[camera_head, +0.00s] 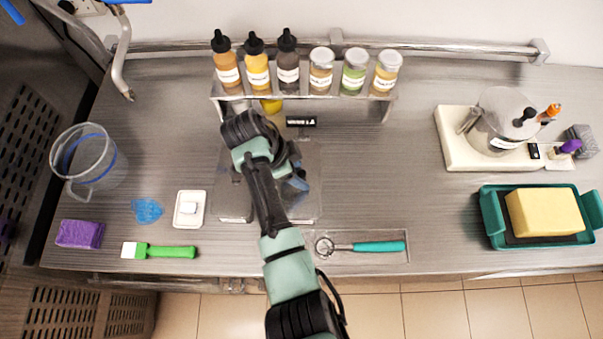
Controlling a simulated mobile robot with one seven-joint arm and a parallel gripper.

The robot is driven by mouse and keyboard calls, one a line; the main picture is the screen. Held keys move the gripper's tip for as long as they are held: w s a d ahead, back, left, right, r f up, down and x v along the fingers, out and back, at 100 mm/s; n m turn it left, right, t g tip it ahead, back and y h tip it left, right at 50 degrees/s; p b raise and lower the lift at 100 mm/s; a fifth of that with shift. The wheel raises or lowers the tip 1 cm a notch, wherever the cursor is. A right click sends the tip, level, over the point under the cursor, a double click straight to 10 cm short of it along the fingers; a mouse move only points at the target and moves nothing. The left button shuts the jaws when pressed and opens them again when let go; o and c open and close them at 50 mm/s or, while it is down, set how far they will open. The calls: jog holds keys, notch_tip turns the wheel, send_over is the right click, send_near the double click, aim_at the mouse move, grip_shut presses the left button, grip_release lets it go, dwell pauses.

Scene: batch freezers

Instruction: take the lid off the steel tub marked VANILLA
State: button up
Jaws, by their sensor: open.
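A flat steel surface (307,206) lies on the counter under my arm, below the bottle shelf. It may be the lidded tub, but my arm covers much of it. A small black label (300,121) with white lettering stands at its back edge; the lettering is too small to read. My arm reaches up from the bottom of the picture and folds back down over this steel. My gripper (296,186) is open, low over the steel and partly hidden by the arm. I cannot tell whether it touches anything. No lid handle shows clearly.
A shelf (388,112) of bottles and jars stands behind. Left are a clear jug (88,160), purple cloth (80,234), green brush (160,251) and white dish (190,209). The counter right of centre is clear.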

grip_shut()
dwell(0.3)
